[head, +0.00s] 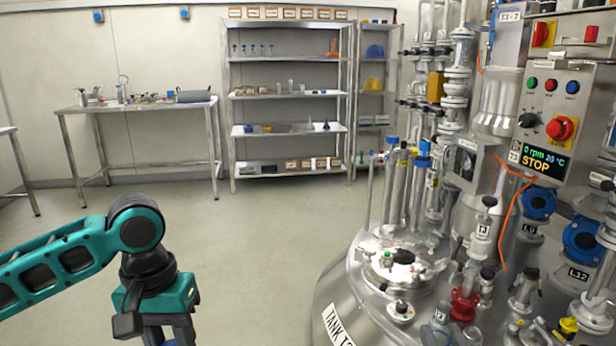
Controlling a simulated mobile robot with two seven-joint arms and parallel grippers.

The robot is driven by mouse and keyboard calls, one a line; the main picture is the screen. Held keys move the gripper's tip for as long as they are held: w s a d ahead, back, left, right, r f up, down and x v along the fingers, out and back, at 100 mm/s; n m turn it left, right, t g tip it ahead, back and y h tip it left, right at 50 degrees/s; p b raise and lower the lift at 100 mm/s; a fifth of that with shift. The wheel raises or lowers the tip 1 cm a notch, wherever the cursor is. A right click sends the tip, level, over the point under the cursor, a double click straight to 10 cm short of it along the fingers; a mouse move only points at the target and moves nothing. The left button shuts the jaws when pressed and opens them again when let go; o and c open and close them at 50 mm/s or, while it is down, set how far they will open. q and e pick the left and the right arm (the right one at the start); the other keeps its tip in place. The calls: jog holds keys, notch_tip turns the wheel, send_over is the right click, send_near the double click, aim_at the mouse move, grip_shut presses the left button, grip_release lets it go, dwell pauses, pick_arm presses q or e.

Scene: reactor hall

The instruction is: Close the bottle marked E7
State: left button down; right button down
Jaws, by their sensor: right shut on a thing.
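I see no bottle on which a mark E7 can be read.
A steel tank (345,290) with valves and pipes fills the right. A control box (560,110) above reads STOP. A steel table (140,105) and a shelf rack (288,92) stand at the back wall. The floor between is clear.

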notch_tip(320, 180, up, 12)
jog(key=p, duration=1.2)
jog(key=shift+s, duration=0.25)
